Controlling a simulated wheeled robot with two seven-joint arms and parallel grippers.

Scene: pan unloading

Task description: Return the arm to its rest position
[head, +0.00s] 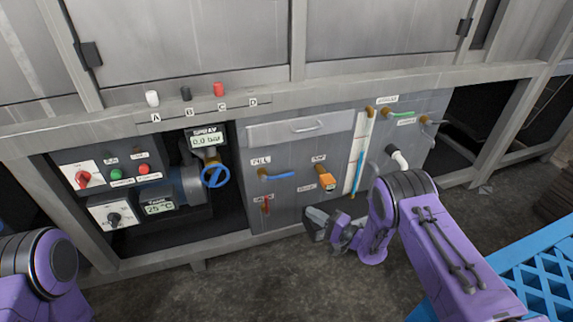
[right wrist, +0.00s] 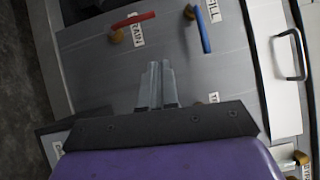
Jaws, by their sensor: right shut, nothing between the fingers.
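My right arm (head: 432,235) comes in from the right in the head view, purple with dark joints. Its gripper (head: 322,228) hangs in front of the lower part of the machine's valve panel (head: 285,210). In the right wrist view the right gripper's fingers (right wrist: 157,85) are together with nothing between them, in front of the grey panel. My left arm (head: 40,270) shows only as a purple link and dark joint at the lower left. The left gripper is out of view.
The panel carries a blue fill handle (head: 278,175), a red handle (head: 266,205), an orange-yellow valve (head: 325,182) and a white-ended pipe (head: 397,156). A blue wheel (head: 215,175) sits left of it. A blue crate (head: 520,268) stands at the lower right. Bare floor lies in front.

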